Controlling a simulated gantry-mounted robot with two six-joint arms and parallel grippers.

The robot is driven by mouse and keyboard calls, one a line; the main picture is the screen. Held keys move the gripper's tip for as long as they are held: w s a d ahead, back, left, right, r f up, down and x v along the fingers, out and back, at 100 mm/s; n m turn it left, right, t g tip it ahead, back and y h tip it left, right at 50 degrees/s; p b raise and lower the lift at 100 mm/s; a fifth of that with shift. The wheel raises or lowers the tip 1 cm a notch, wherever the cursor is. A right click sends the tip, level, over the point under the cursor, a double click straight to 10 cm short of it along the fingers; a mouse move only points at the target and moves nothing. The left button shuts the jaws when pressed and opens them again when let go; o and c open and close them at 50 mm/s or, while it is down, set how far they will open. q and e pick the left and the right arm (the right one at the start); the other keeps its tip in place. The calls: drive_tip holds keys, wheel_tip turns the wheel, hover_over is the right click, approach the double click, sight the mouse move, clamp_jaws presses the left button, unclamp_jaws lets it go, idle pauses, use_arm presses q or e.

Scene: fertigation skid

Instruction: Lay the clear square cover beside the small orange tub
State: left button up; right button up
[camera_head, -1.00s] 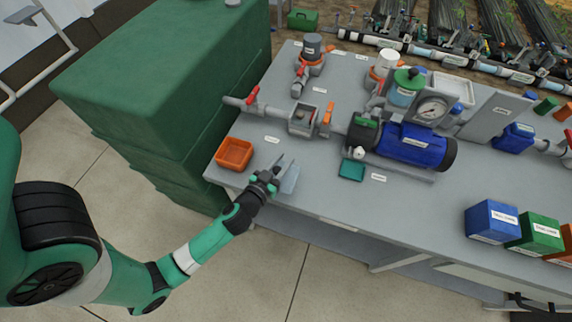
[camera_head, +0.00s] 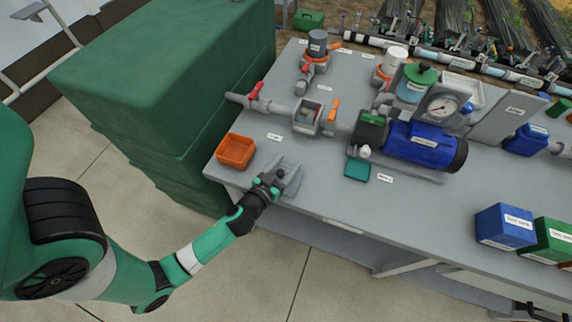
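The small orange tub (camera_head: 236,151) sits open on the grey bench near its front left corner. My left gripper (camera_head: 288,170) is low over the bench front, just right of the tub and apart from it. A pale see-through piece that looks like the clear square cover (camera_head: 294,184) shows at its fingers, close to the bench top. Its outline is faint, and I cannot tell whether it is held or lies on the bench. The finger gap is too small to read. My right gripper is not in view.
Behind are an open-topped grey box (camera_head: 307,117) in the pipe line, with red (camera_head: 255,91) and orange handles, and a blue pump (camera_head: 425,146). A teal tray (camera_head: 357,169) lies to the right. Blue (camera_head: 505,226) and green bins stand farther right. A green block stands left.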

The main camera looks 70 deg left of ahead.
use_arm(q)
drive_tip(key=shift+r, duration=0.15)
drive_tip(key=shift+s+d, duration=0.2)
drive_tip(key=b+v, duration=0.2)
drive_tip(key=v, duration=0.9)
drive_tip(key=shift+s, duration=0.25)
drive_tip(key=shift+w+d+r, duration=0.1)
drive_tip(key=shift+w, duration=0.05)
